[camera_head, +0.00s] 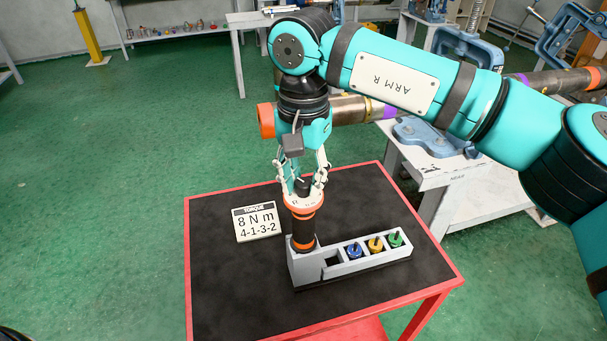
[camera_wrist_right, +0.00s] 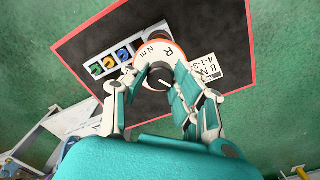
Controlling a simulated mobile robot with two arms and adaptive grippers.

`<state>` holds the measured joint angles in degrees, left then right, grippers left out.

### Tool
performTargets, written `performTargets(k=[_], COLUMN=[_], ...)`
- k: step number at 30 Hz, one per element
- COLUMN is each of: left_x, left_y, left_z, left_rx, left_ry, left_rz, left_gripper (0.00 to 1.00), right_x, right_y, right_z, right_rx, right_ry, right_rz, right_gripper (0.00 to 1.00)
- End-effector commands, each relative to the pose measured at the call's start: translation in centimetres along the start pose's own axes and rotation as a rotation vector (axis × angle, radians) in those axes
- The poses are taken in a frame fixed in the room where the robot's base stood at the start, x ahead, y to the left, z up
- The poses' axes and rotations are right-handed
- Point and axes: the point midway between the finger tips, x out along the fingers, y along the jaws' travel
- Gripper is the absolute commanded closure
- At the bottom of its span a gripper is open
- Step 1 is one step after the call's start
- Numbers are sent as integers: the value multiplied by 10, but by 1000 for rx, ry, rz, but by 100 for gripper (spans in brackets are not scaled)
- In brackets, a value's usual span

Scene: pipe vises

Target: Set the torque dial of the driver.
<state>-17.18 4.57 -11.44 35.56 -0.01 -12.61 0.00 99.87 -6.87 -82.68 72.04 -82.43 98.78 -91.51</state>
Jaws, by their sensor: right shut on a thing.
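The driver (camera_head: 302,232) stands upright in the left end of a grey holder (camera_head: 306,268) on the table. It has a dark body with orange bands and a white dial (camera_head: 303,202) with an orange rim at its top. The dial also shows in the right wrist view (camera_wrist_right: 155,54), with the letters "R" and "Nm" on it. My right gripper (camera_head: 303,184) points down from above, with its fingers shut on the dark knob (camera_wrist_right: 160,78) at the dial's centre. A white torque card (camera_head: 257,222) reads "8 N m" and "4-1-3-2". My left gripper is not in view.
The holder carries blue (camera_head: 354,250), yellow (camera_head: 375,245) and green (camera_head: 395,238) bits beside an empty square slot (camera_head: 333,262). The black-topped table (camera_head: 225,290) has a red rim. Behind it, a pipe (camera_head: 352,108) and a blue vise (camera_head: 425,135) stand on a workbench.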

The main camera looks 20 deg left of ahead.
Motion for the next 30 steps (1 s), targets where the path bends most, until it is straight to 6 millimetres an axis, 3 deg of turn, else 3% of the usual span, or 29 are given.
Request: performTargets(k=[15, 30], left_x=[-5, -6], left_y=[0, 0], left_z=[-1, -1], left_rx=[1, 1], left_ry=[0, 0], left_rz=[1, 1], left_gripper=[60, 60], right_x=[-2, -1], right_y=[0, 0], right_z=[-1, -1], right_rx=[-454, -656], right_ry=[3, 2], right_rz=[-1, 0], right_gripper=[100, 100])
